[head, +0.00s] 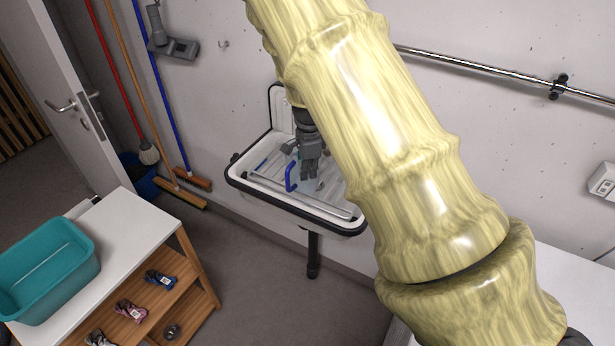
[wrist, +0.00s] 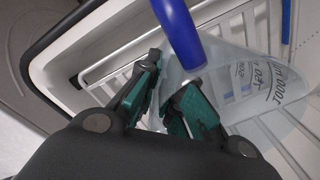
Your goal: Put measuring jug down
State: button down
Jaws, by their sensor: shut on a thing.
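The measuring jug is clear, with dark volume marks and a blue handle; its body (wrist: 235,80) fills the right of the wrist view, and the blue handle (head: 290,177) shows in the head view. My gripper (wrist: 178,98) is shut on the jug, with a clear part of it between the green finger pads. In the head view my gripper (head: 311,174) points down inside the white utility sink (head: 257,199), just right of the handle. The jug's clear body is hard to make out there. I cannot tell whether the jug touches the sink's grate.
The sink has a dark rim and a metal grate (wrist: 82,101). A white-topped shelf (head: 133,235) with a teal basin (head: 45,268) stands at the left. Brooms and a mop lean on the wall beside a blue bucket (head: 140,176). My arm hides the sink's right side.

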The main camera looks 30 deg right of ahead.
jog(key=shift+w+d+f, duration=0.1)
jog(key=shift+w+f, duration=0.05)
jog(key=shift+s+r, duration=0.2)
jog(key=shift+s, duration=0.15)
jog(key=c, duration=1.9)
grip_release()
jog(key=shift+w+f, duration=0.1)
jog(key=o, duration=0.3)
jog(key=shift+o, duration=0.2)
